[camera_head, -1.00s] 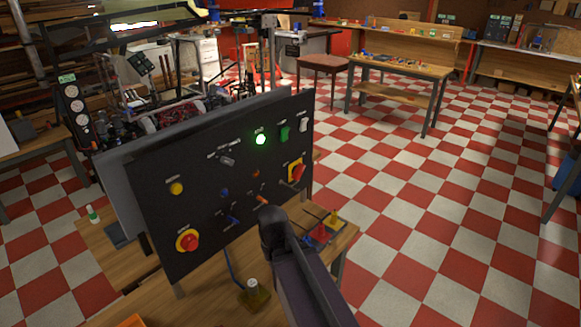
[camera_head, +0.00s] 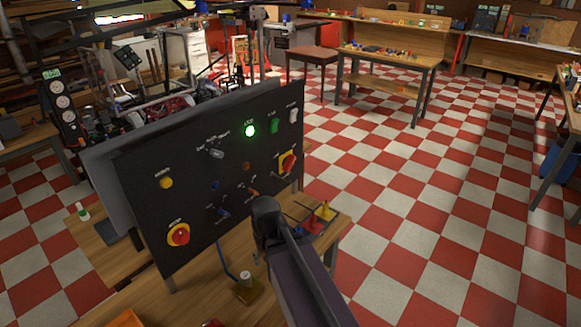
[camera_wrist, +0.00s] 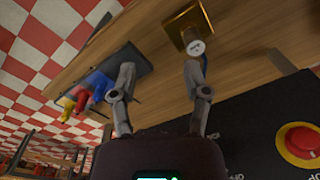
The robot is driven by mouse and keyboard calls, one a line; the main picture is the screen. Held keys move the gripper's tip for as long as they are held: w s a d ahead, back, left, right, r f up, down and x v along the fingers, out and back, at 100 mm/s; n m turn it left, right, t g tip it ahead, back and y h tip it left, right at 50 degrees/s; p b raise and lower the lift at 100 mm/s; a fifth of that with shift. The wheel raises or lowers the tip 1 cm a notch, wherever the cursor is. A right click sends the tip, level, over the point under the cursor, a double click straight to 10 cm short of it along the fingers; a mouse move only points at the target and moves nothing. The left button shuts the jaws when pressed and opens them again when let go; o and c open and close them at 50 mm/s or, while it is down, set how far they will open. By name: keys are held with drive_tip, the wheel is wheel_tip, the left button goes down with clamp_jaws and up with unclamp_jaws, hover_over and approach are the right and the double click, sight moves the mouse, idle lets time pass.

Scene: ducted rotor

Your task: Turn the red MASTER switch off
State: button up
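The upright black panel (camera_head: 135,190) carries several controls. A red switch on a yellow square plate (camera_head: 287,162) is at its right side; its lettering is too small to read and its exact setting is unclear. A round red button on a yellow disc (camera_head: 178,234) is at the lower left, and a similar one shows in the wrist view (camera_wrist: 300,142). My gripper is in front of the panel's lower right, mostly hidden by my dark arm in the head view. In the wrist view my gripper (camera_wrist: 160,70) has its two fingers spread apart with nothing between them.
A green lamp (camera_head: 249,131) is lit on the panel. A brass block with a white-topped post (camera_head: 246,288) stands on the wooden bench in front. A dark tray with red, yellow and blue pieces (camera_wrist: 85,92) lies near the fingers. Checkered floor at right is open.

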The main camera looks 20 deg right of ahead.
drive_tip(key=w+d+f+m+t+y+b, duration=0.25)
drive_tip(key=w+m+y+b, duration=0.2)
drive_tip(key=w+m, duration=0.45)
drive_tip(key=m+t+y+b, duration=0.4)
drive_tip(key=m+t+b, duration=0.85)
drive_tip(key=m, duration=1.75)
approach(291, 166)
drive_tip(key=v, duration=0.3)
drive_tip(key=shift+s+f+t, duration=0.1)
drive_tip(key=shift+f+t, duration=0.1)
drive_tip(key=shift+t, duration=0.1)
drive_tip(key=x, duration=1.3)
drive_tip(key=shift+w+a+f, duration=0.15)
drive_tip(key=shift+w, duration=0.25)
clamp_jaws()
